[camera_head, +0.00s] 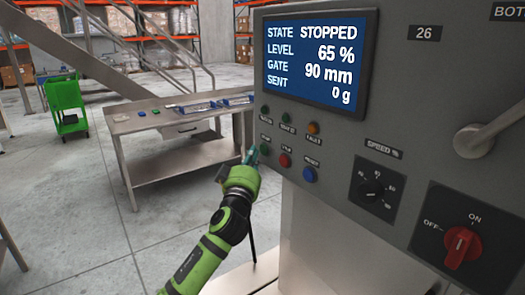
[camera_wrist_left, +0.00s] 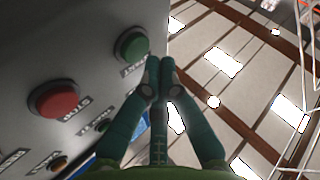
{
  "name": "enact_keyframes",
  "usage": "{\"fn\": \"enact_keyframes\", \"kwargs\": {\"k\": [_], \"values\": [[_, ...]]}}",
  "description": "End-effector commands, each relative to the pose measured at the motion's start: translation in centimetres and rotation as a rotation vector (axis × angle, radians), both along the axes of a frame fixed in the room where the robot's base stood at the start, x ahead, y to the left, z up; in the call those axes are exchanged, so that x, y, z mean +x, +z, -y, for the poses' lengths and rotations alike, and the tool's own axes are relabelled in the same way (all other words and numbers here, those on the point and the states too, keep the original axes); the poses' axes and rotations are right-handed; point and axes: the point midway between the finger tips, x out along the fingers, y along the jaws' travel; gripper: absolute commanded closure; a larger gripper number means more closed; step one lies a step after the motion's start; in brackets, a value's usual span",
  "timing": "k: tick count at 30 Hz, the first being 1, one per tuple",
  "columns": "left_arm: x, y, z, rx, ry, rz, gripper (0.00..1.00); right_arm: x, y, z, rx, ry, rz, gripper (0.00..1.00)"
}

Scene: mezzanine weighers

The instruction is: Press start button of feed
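The grey control panel (camera_head: 345,130) has a screen (camera_head: 315,62) reading STATE STOPPED, LEVEL 65 %, GATE 90 mm, SENT 0 g. A green button (camera_head: 264,149) sits at the left of the lower row, beside a red button (camera_head: 284,160) and a blue button (camera_head: 309,174). My left gripper (camera_head: 251,157) is just left of the green button. In the left wrist view the gripper's fingertips (camera_wrist_left: 160,66) are together and empty, beside the green button (camera_wrist_left: 131,46) and apart from the red button (camera_wrist_left: 54,98). Whether they touch the panel is unclear. My right gripper is not in view.
Three indicator lamps, including an orange one (camera_head: 313,128), sit above the buttons. A speed dial (camera_head: 372,190) and a red rotary switch (camera_head: 462,246) are to the right. A metal table (camera_head: 165,165) and a green cart (camera_head: 66,100) stand behind at left.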

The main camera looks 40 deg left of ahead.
Motion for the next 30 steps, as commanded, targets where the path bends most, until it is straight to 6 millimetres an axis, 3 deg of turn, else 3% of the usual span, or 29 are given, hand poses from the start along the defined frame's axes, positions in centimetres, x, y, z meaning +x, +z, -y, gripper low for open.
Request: {"fn": "enact_keyframes", "kwargs": {"k": [30], "values": [[0.84,0.00,0.24,0.000,0.000,0.000,1.00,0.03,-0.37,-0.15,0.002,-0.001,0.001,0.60]]}}
